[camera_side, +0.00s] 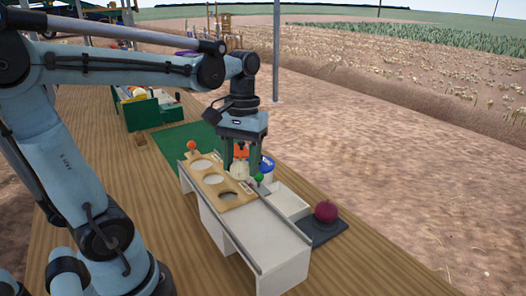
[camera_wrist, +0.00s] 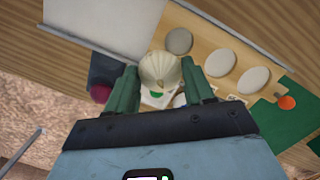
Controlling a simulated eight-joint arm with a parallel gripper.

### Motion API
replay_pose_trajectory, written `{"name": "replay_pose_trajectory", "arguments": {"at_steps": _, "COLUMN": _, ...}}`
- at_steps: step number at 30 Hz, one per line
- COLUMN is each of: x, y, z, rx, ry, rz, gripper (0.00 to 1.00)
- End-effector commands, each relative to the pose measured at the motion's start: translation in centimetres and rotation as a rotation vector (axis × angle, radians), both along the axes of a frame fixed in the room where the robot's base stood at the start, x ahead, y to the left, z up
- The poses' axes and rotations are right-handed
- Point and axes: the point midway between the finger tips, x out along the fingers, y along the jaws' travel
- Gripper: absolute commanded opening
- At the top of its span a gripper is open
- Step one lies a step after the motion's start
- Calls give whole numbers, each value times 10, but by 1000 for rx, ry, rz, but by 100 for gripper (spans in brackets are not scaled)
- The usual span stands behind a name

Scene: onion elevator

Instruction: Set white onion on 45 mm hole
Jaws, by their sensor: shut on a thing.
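My gripper (camera_side: 240,165) points down over the far side of the wooden board and is shut on the white onion (camera_side: 239,171). In the wrist view the pale onion (camera_wrist: 160,68) sits between the two green fingers. The tan board (camera_side: 239,199) lies on a white stand and has several round holes, some with pale discs showing. Three holes (camera_wrist: 179,41), (camera_wrist: 219,62), (camera_wrist: 253,80) show in a row in the wrist view. Their size labels are too small to read. The onion overlaps the board in both views; I cannot tell whether it touches it.
A red onion (camera_side: 326,211) lies on a dark tray (camera_side: 318,234) beside a white box (camera_side: 289,203). A blue-and-white tub (camera_side: 267,167) is behind my gripper. A green mat (camera_side: 180,140) lies behind.

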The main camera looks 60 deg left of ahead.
Motion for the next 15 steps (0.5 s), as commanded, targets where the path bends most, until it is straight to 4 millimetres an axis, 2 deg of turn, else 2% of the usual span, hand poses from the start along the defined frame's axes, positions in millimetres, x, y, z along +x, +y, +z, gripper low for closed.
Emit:
{"name": "replay_pose_trajectory", "arguments": {"at_steps": 3, "x": -17, "y": 13, "z": 5, "rx": 0, "ry": 0, "rz": 72, "gripper": 22}}
{"name": "replay_pose_trajectory", "arguments": {"at_steps": 6, "x": -24, "y": 17, "z": 6, "rx": 0, "ry": 0, "rz": 102, "gripper": 22}}
{"name": "replay_pose_trajectory", "arguments": {"at_steps": 15, "x": -26, "y": 19, "z": -7, "rx": 1, "ry": 0, "rz": 112, "gripper": 22}}
